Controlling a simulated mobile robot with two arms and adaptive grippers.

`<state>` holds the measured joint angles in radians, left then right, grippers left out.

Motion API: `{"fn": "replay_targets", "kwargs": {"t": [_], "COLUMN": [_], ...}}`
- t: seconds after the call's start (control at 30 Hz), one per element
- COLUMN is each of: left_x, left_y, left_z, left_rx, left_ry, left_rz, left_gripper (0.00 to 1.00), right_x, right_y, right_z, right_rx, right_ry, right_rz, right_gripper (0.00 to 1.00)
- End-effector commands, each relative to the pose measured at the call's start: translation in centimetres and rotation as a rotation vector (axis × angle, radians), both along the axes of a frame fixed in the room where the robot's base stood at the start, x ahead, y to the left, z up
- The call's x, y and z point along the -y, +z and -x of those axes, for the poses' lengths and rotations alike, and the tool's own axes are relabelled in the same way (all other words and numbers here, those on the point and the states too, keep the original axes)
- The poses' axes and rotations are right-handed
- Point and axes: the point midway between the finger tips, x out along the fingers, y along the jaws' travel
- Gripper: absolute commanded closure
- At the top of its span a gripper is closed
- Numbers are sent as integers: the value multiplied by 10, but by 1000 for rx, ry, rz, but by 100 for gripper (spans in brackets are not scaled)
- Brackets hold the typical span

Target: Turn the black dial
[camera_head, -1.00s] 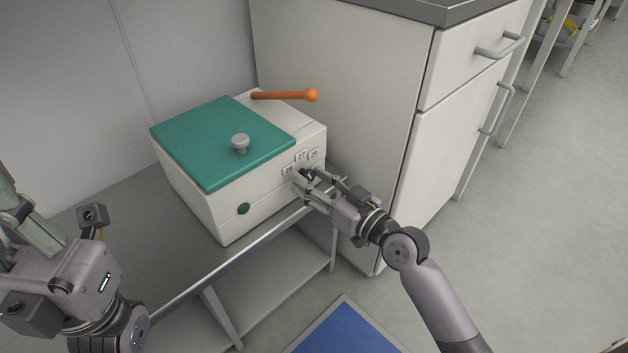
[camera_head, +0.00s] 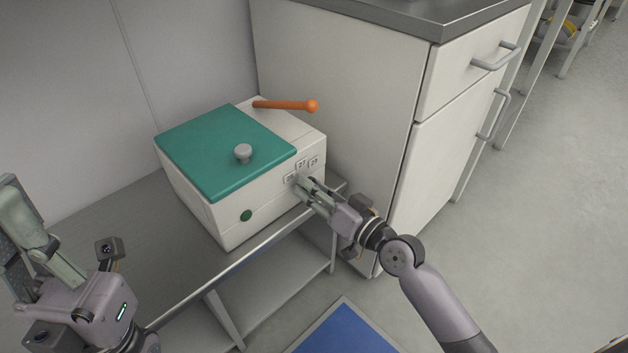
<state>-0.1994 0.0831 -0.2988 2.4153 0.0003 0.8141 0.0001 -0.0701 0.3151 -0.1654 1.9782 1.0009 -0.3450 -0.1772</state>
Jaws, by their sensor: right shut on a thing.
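A white box-shaped device (camera_head: 215,220) with a teal lid (camera_head: 215,150) stands on a grey bench. Its front has a green button (camera_head: 246,215) and several small numbered labels (camera_head: 301,164). My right gripper (camera_head: 302,186) is at the right part of the front, just below the labels, with its fingers close together. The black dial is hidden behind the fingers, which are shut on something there. My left gripper (camera_head: 20,240) is at the left edge, away from the device, and I cannot tell how far its fingers are apart.
A grey knob (camera_head: 243,152) stands on the lid, and an orange lever (camera_head: 286,105) sticks out behind it. A white cabinet (camera_head: 345,100) stands close behind and right of the device. The bench (camera_head: 165,265) is bare left of the device.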

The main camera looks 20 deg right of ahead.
Motion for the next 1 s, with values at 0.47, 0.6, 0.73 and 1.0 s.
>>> {"fn": "replay_targets", "kwargs": {"t": [0.47,0.6,0.73,1.0], "left_x": [0,0,0,0], "left_y": [-3,-3,-3,-3], "left_z": [1,1,1,1], "left_rx": [-23,-23,-22,-23], "left_ry": [-3,-3,-3,-3], "left_rz": [-1,-1,0,-1], "left_gripper": [100,100,100,100], "right_x": [0,0,0,0], "right_y": [0,0,0,0], "right_z": [0,0,0,0], "right_rx": [-50,-50,-50,-49], "right_ry": [-1,-1,-1,-1], "right_rz": [-95,-94,-94,-93], "right_gripper": [70,61,52,52]}}
